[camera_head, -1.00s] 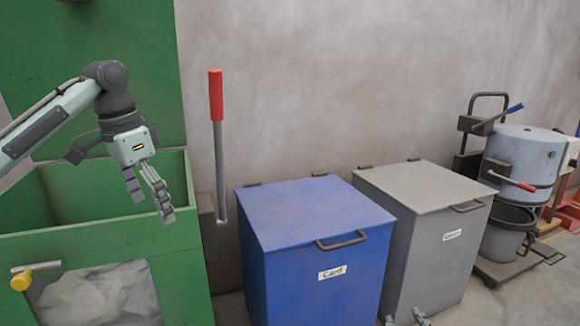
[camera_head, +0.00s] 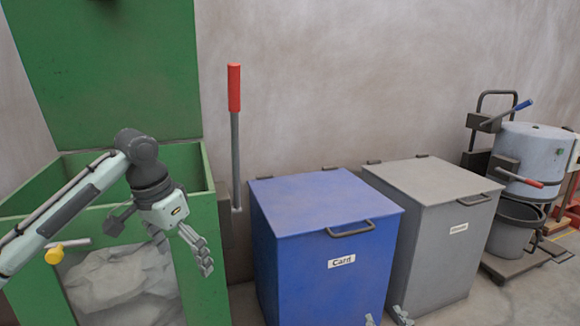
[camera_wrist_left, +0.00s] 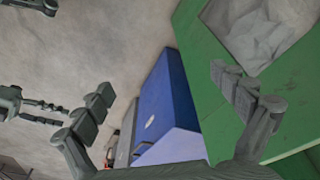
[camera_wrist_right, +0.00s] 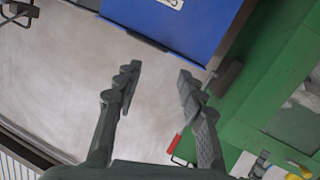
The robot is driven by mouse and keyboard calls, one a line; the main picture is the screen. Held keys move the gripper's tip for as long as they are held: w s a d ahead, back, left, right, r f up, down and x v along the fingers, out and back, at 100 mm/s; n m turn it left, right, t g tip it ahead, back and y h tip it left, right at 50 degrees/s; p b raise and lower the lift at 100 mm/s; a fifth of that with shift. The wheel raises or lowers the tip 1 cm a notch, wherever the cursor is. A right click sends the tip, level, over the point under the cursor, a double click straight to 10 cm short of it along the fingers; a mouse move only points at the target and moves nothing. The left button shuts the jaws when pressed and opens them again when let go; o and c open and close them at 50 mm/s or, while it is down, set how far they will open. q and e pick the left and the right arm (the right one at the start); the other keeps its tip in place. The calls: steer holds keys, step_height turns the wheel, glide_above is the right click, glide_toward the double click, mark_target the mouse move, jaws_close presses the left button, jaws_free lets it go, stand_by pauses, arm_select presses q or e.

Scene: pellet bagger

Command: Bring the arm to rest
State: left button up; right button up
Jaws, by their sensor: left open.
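My left gripper (camera_head: 184,247) is open and empty in the head view, in front of the green bin's front wall. Its two fingers stand wide apart in the left wrist view (camera_wrist_left: 165,105), with the blue bin and the green bin beyond them. My right gripper shows only as fingertips at the bottom edge of the head view (camera_head: 388,318), in front of the blue and grey bins. In the right wrist view its fingers (camera_wrist_right: 158,85) stand apart with bare floor between them.
A green bin (camera_head: 210,270) with raised lid holds crumpled clear sheeting (camera_head: 120,280). A red-handled lever (camera_head: 234,90) stands beside it. A closed blue bin (camera_head: 325,205) labelled Card and a closed grey bin (camera_head: 430,190) follow. A grey drum (camera_head: 530,150) on a stand is at the right.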

arm_select(q)
steer(key=s+d+f+n+t+h+p, duration=0.1)
steer(key=s+d+f+p, duration=0.15)
steer(key=f, duration=0.65)
steer(key=s+d+f+n+t+p, duration=0.15)
steer(key=s+f, duration=0.25)
steer(key=f, duration=0.6)
steer(key=s+a+f+y, duration=0.1)
steer(key=s+a+f, duration=0.2)
steer(key=s, duration=0.3)
steer(key=s+a+f+n+y+p, duration=0.1)
steer(key=s+a+f, duration=0.3)
steer(key=s, duration=0.3)
steer(key=s+a+f+n+g+y+p, duration=0.1)
steer(key=s+a+f, duration=0.2)
steer(key=s, duration=0.4)
steer(key=shift+a+f+y, duration=0.4)
steer(key=shift+f, duration=0.05)
arm_select(e)
steer(key=s+d+f+m+g+h, duration=0.1)
steer(key=s+d+f+g, duration=0.3)
steer(key=s, duration=0.7)
steer(key=s+d+f+m+g+h, duration=0.1)
steer(key=s+d+f+g, duration=0.3)
steer(key=s+f+g, duration=0.5)
step_height(320, 180, down, 4)
steer(key=shift+s+f+h, duration=0.2)
steer(key=shift+s+h, duration=0.2)
steer(key=shift+s, duration=0.55)
